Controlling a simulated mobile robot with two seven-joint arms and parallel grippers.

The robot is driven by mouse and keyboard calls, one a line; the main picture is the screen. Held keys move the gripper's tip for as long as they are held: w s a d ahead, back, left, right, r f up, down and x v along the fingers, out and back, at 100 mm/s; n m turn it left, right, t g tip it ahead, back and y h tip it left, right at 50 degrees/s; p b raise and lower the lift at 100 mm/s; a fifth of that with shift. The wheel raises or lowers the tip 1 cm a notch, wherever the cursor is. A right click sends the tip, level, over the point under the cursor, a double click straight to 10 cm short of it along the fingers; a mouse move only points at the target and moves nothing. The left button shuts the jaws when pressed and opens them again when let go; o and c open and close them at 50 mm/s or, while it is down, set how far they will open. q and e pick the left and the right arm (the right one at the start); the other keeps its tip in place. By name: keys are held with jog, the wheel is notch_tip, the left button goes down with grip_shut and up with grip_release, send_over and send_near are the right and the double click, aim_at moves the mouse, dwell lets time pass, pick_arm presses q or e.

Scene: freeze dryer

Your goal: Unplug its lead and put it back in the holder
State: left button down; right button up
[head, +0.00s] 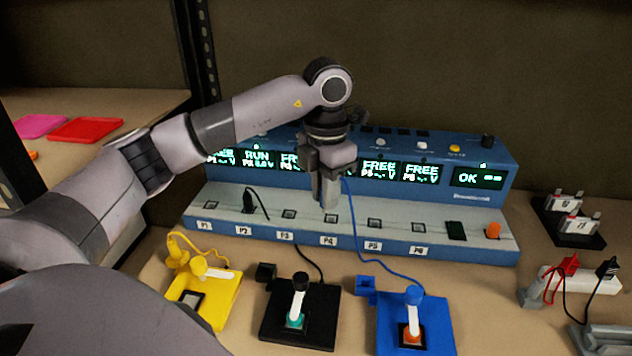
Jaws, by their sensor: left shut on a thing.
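My left gripper (327,195) points down over the blue unit's grey socket shelf, close to the socket marked P4 (331,219). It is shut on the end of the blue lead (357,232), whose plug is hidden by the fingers. I cannot tell whether that plug is in a socket or above it. The blue lead runs down to the blue stand (440,325); the blue holder block (365,285) sits at this stand's left back corner and looks empty. The blue unit (430,148) has several lit displays; one reads RUN, several read FREE. My right gripper is not in view.
A black stand (270,325) has its lead plugged in at P2 (249,203). A yellow stand (225,295) has its lead at its own holder (177,258). A white block with red and black clips (590,283) and a black rack (570,235) stand right.

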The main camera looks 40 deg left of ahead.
pick_arm(q)
jog(key=s+d+p, duration=0.1)
jog(key=d, duration=0.9)
jog(key=shift+s+d, duration=0.3)
jog(key=shift+d, duration=0.1)
notch_tip(320, 180, down, 4)
jog(key=shift+r+b, duration=0.25)
jog(key=shift+b, duration=1)
